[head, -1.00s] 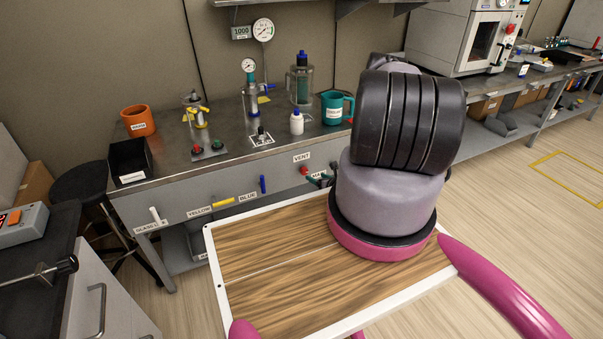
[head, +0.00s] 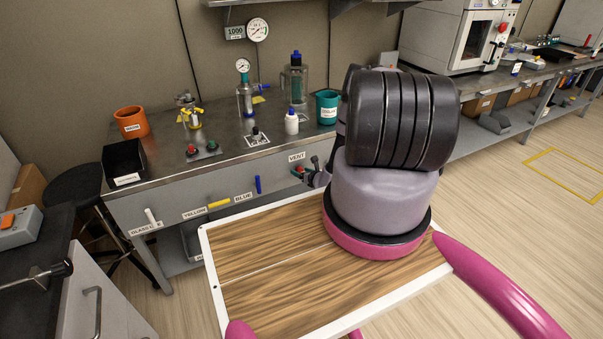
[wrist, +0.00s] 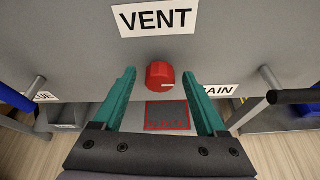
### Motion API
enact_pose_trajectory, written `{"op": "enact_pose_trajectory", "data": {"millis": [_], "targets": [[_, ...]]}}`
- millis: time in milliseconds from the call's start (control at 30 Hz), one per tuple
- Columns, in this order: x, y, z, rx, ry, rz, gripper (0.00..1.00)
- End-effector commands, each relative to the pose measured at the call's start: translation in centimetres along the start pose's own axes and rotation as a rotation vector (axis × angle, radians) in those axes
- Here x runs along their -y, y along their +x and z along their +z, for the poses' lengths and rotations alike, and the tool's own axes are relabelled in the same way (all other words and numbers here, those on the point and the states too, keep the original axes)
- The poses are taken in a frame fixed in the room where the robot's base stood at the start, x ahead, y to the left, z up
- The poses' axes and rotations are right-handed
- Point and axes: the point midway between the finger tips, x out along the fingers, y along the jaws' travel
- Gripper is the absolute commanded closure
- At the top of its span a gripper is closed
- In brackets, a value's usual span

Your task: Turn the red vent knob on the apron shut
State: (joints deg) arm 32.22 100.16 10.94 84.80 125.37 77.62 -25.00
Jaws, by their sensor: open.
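In the wrist view the red vent knob (wrist: 160,75) sits on the grey apron (wrist: 80,50) just below the VENT label (wrist: 155,18). A pale line on the knob's face lies roughly level, toward its right side. My gripper (wrist: 160,78) is open, its two teal fingers on either side of the knob. Gaps show between the knob and both fingers; I cannot tell exactly how far the tips reach along it. In the head view the knob (head: 299,169) shows small at the left of my gripper (head: 308,170), which my arm partly hides.
Blue handle (head: 257,185) and yellow handle (head: 219,204) are on the apron to the left. In the wrist view a black-handled lever (wrist: 290,96) is at the right, by the MAIN label (wrist: 222,91). A red square outline (wrist: 167,116) shows below the knob.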

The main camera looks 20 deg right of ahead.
Motion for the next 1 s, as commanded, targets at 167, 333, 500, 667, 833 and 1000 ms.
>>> {"op": "enact_pose_trajectory", "data": {"millis": [167,333,500,667,833,1000], "targets": [[0.00,-0.02,0.01,0.000,0.000,0.000,0.75],[0.01,-0.03,0.01,0.000,0.000,0.000,1.00],[0.07,-0.05,0.00,-0.001,0.016,0.007,1.00],[0.15,-0.08,-0.04,-0.002,0.071,0.028,1.00],[0.31,-0.09,-0.10,-0.006,0.178,0.071,1.00],[0.45,-0.07,-0.09,-0.009,0.319,0.129,1.00]]}}
